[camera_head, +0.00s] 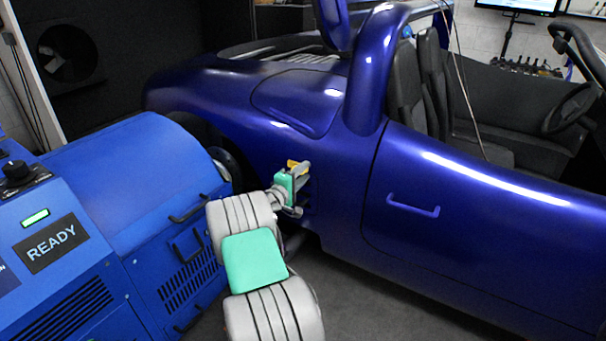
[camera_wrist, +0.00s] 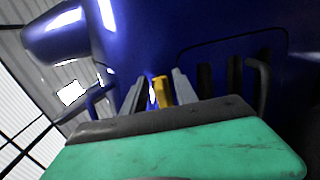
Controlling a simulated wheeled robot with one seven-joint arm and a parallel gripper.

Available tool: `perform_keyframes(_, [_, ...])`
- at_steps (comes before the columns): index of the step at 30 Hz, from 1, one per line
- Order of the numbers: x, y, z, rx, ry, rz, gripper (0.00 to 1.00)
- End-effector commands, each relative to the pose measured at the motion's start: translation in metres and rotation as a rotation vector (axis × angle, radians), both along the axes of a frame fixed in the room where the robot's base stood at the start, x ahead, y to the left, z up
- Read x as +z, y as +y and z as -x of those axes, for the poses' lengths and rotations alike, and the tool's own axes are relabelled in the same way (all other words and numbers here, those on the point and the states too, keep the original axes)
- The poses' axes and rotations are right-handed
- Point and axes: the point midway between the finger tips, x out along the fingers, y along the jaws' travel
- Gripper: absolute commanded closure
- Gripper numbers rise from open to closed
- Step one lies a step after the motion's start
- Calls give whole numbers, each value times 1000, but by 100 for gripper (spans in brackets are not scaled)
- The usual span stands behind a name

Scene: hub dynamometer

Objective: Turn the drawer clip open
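A small yellow-orange piece (camera_head: 294,164), which I take to be the clip, is at the blue car's side, behind the door. In the wrist view the yellow piece (camera_wrist: 160,92) stands between the two grey fingers of my gripper (camera_wrist: 158,78). It is close to the right finger, and a narrow gap shows on its left. My gripper (camera_head: 303,169) looks open around it; I cannot tell whether a finger touches it. The clip's base is hidden behind my gripper. No drawer can be made out.
The blue car (camera_head: 330,185) fills the right side, with a door handle (camera_head: 413,206). Dark vent slots (camera_wrist: 235,75) are right of the fingers. A blue machine with a READY sign (camera_head: 52,243) stands at left, close to my arm. Grey floor (camera_head: 375,300) is clear below the car.

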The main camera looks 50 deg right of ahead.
Motion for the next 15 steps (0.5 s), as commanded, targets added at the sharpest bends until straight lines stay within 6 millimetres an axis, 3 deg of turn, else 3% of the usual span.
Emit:
perform_keyframes(5, [3, 15, 0, 3, 1, -1, 65])
perform_keyframes(12, [3, 63, 4, 4, 3, -1, 65])
perform_keyframes(15, [1, 75, 6, 2, 2, -1, 65])
